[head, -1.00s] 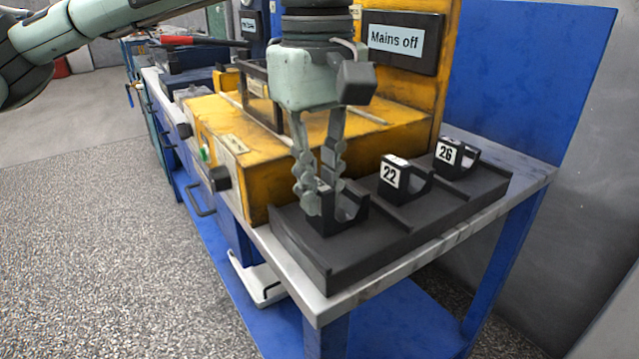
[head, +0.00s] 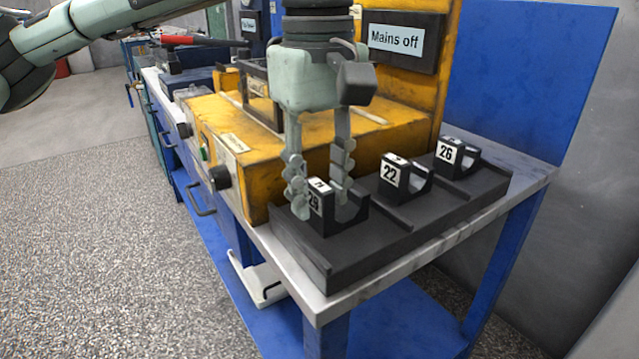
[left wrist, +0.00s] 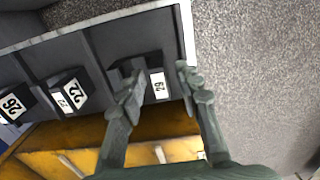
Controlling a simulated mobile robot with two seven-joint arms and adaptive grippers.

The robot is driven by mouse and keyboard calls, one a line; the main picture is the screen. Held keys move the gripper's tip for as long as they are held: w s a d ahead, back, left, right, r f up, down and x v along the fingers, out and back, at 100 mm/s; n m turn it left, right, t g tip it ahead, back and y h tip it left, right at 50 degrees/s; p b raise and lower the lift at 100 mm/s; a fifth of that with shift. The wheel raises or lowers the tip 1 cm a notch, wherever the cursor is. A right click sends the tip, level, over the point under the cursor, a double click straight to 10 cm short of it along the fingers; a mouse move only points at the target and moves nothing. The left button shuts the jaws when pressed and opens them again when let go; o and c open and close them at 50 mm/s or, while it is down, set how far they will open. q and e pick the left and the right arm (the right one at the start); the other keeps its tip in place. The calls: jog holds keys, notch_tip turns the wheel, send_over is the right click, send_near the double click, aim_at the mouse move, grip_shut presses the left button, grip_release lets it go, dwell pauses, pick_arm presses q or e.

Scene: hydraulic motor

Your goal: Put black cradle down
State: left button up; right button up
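The black cradle (head: 347,219) has a U-shaped top and a white label that seems to read 29. It sits upright in the near-left section of a dark tray (head: 335,262) on the metal table. My left gripper (head: 321,198) points down over it with its fingers spread, one on each side of the cradle. The left wrist view shows the cradle's label (left wrist: 158,85) between the open fingers (left wrist: 158,76). I cannot tell whether a finger still touches the cradle. My right gripper is not in view.
Black cradles 22 (head: 393,180) and 26 (head: 449,158) stand in the tray's other sections. A yellow machine housing (head: 235,180) is close behind and left of the tray. A "Mains off" sign (head: 397,40) and a blue panel (head: 520,75) rise at the back.

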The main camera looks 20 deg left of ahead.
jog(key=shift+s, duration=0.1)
pick_arm(q)
notch_tip(320, 180, up, 9)
jog(key=shift+r+p, duration=0.15)
jog(key=shift+p, duration=0.35)
notch_tip(320, 180, up, 3)
jog(key=shift+s, duration=0.1)
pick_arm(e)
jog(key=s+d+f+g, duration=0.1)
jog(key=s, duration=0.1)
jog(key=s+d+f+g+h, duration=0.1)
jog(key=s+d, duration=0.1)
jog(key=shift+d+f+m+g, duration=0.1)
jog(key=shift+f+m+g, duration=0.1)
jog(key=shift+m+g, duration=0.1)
